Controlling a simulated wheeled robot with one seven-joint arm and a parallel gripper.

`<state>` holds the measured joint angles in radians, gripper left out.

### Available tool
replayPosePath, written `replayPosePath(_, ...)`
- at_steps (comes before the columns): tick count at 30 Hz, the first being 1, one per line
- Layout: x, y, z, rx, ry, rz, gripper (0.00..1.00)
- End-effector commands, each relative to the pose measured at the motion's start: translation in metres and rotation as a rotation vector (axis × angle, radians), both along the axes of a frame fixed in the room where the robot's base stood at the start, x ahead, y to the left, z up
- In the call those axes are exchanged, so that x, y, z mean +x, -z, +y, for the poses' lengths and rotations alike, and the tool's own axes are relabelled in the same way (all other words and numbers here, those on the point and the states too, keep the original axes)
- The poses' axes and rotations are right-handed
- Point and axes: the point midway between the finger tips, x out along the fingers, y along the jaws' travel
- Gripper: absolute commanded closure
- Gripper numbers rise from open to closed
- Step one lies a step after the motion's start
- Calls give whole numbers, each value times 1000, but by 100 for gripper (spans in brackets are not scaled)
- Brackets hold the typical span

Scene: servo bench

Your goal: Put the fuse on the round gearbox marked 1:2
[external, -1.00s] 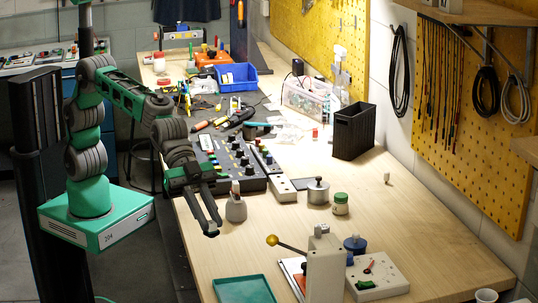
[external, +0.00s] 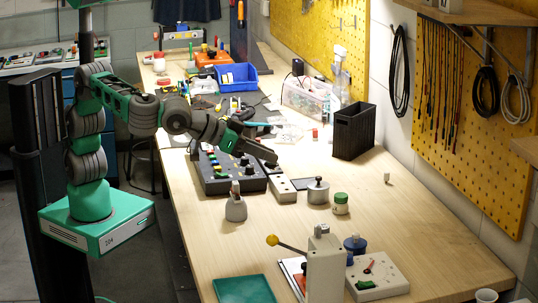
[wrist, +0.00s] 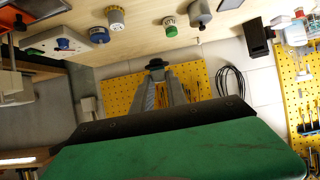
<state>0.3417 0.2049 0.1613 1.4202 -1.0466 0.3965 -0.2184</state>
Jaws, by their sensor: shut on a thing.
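My gripper (external: 268,160) is above the back part of the bench, near the black control box. In the wrist view its fingers (wrist: 155,70) close together at a dark tip. The thing between them, likely the fuse, is small and mostly hidden by the fingertips. A grey round gearbox-like can (external: 318,191) with a knob on top stands on the bench, right of and below my gripper; it also shows in the wrist view (wrist: 200,14). A blue round can (external: 355,245) stands farther forward and also shows in the wrist view (wrist: 98,36). No 1:2 marking can be read.
A green-capped jar (external: 340,204) stands beside the grey can. A lever press (external: 325,265) and a dial box (external: 378,277) stand in front. The control box (external: 225,175) is under my arm. A black bin (external: 354,131) stands behind. The right of the bench is mostly clear.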

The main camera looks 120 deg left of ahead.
Motion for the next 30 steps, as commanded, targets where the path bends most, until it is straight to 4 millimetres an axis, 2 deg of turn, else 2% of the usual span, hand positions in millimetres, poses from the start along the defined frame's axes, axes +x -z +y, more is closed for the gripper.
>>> replayPosePath(4, 23, 10, 3, 1, -1, 6, 100)
replayPosePath(11, 87, 37, 10, 2, -1, 5, 100)
replayPosePath(16, 119, 75, 12, 2, 2, 5, 100)
replayPosePath(23, 139, 100, 14, 2, 2, 3, 100)
replayPosePath(27, 138, 123, 14, 2, 3, 5, 100)
replayPosePath(30, 139, 130, 14, 1, 3, 1, 100)
